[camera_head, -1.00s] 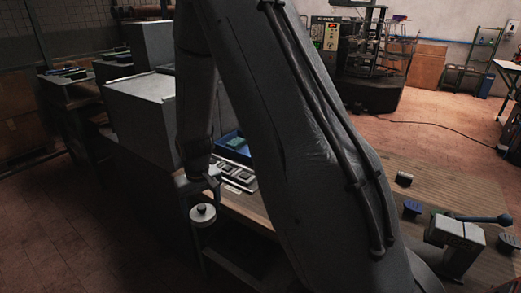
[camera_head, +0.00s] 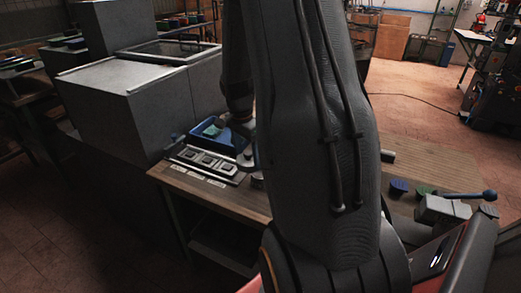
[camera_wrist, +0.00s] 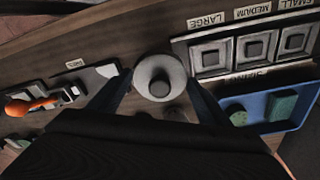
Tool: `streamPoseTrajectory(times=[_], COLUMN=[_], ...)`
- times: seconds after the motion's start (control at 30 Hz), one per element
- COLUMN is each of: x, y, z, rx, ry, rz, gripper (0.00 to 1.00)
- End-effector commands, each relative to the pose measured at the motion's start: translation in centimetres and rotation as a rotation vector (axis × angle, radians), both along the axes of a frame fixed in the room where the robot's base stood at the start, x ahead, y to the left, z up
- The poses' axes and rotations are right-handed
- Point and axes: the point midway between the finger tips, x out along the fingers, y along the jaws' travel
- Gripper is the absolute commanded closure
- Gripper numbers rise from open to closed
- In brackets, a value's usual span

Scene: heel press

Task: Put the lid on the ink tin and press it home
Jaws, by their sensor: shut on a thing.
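A round pale grey lid (camera_wrist: 160,77) with a raised centre knob sits between the fingers of my gripper (camera_wrist: 160,82) in the wrist view. The gripper is shut on it, over the brown bench top. In the head view the lid (camera_head: 246,158) shows small beside my arm, near the blue tray. A small dark round thing (camera_head: 257,180) shows just below it there, partly hidden by my arm; I cannot tell whether it is the ink tin. In the wrist view the gripper body hides what lies below the lid.
A panel (camera_wrist: 228,73) with square pads, labelled LARGE, MEDIUM and SMALL, lies right of the lid. An orange-handled tool (camera_wrist: 28,105) lies at left. A blue-knobbed lever press (camera_head: 447,211) stands on the bench's right side.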

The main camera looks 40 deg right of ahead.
Motion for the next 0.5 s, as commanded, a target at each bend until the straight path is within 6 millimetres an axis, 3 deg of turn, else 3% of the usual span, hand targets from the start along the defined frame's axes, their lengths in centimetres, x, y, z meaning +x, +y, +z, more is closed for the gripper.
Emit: streamPoseTrajectory(times=[0.07,0.2,0.5], x=[-1.1,-2.2,-2.3], y=[-1.8,-3.3,-3.5], z=[0.7,1.1,0.1], rx=[-0.007,-0.015,-0.017], ry=[-0.002,-0.002,-0.001], rz=[-0.118,-0.237,-0.264], gripper=[0.41,0.41,0.41])
